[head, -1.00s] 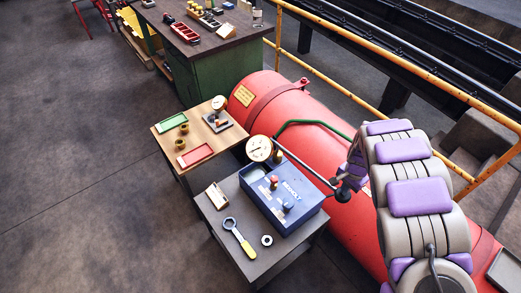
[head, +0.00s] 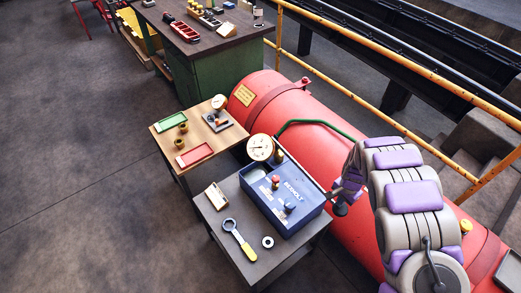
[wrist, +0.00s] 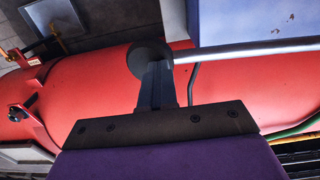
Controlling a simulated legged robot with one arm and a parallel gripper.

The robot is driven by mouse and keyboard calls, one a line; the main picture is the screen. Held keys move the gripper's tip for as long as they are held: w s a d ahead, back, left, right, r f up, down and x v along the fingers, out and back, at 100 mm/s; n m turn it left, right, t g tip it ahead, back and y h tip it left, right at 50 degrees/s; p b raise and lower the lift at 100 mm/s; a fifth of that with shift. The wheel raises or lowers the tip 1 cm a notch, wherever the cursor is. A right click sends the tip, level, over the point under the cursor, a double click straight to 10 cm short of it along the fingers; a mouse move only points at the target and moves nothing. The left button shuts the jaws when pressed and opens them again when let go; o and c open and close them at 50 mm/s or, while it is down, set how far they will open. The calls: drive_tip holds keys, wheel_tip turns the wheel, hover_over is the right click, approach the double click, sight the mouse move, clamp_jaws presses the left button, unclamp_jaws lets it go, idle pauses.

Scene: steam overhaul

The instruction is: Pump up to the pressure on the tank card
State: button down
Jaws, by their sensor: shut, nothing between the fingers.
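The red tank (head: 305,108) lies along the right, with a yellow plate (head: 244,96) on its far end; its writing is too small to read. The blue pump box (head: 265,210) stands on the dark near table, with a round white gauge (head: 260,147) at its back; I cannot read the needle. My gripper (head: 341,207) is shut and empty, at the box's right side. In the wrist view, a pale lever rod (wrist: 250,47) runs in from the right to a dark round knob (wrist: 149,57). My fingers (wrist: 158,84) overlap the knob in the picture; contact is unclear.
A wooden table (head: 163,139) with green and red trays stands behind. A yellow railing (head: 350,88) runs beyond the tank. The floor at left is clear.

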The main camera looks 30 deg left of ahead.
drive_tip(key=shift+f, duration=0.65)
wheel_tip(320, 180, up, 16)
drive_tip(key=d+p, duration=0.1)
drive_tip(key=p, duration=0.4)
drive_tip(key=shift+f+b, duration=2.1)
drive_tip(key=shift+f, duration=6)
wheel_tip(320, 180, up, 16)
drive_tip(key=p, duration=0.4)
drive_tip(key=shift+a+p, duration=0.15)
drive_tip(key=shift+p, duration=0.15)
